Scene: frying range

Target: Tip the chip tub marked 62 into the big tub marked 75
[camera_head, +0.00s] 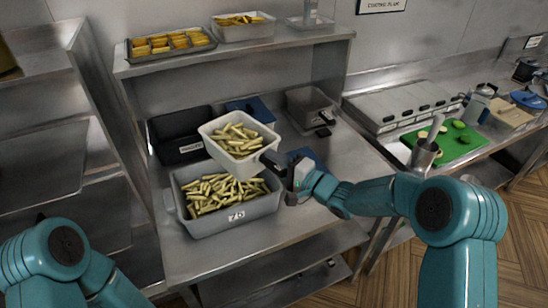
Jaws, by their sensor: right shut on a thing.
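A pale chip tub (218,155) full of cut chips is held in the air over the back of the big grey tub. No 62 mark is readable on it. It looks slightly tilted, with chips still lying inside. The big tub (262,208), marked 75 on its front, stands on the steel counter and holds many chips (215,192). My right gripper (272,167) is shut on the chip tub's right side, its arm coming in from the right. My left arm shows only at the bottom left; its gripper is out of view.
A black bin (170,151) stands behind the big tub, at the left. A grey container (306,103) and a blue item (250,108) sit at the back. A shelf above holds trays (170,52). The counter's front edge is clear.

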